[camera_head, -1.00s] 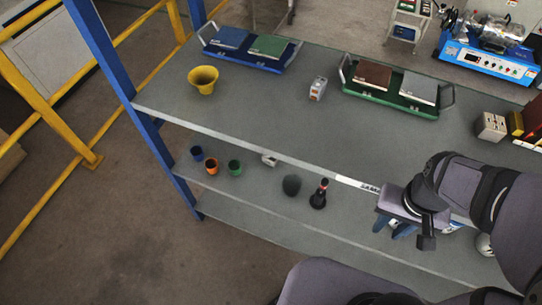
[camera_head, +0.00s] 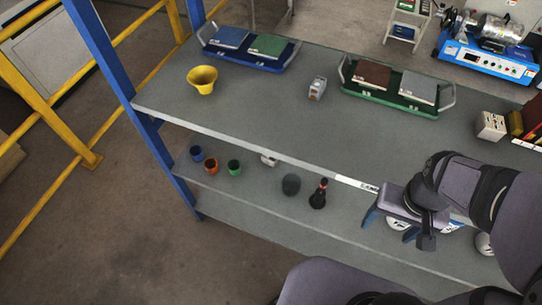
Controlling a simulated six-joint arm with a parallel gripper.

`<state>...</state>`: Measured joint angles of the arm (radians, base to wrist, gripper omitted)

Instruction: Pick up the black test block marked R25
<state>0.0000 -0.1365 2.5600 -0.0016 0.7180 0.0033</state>
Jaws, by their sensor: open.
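I cannot read an R25 mark on anything in the head view, so I cannot tell which thing is the black test block. Upright blocks stand at the right end of the table top, among them a pale block with dark dots (camera_head: 490,125) and a dark red one (camera_head: 532,118). My gripper (camera_head: 391,226) is at the table's front edge, left of and nearer than these blocks. Its blue fingers point down and are spread apart, with nothing held. A white object with dark marks shows behind them on the lower shelf.
A yellow cup (camera_head: 202,79), a small grey device (camera_head: 317,88), a blue tray (camera_head: 285,62) and a green tray (camera_head: 346,86) stand on the table. The lower shelf holds small cups (camera_head: 211,166), a dark ball (camera_head: 291,185) and a black bottle-like object (camera_head: 318,195). The table's middle is clear.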

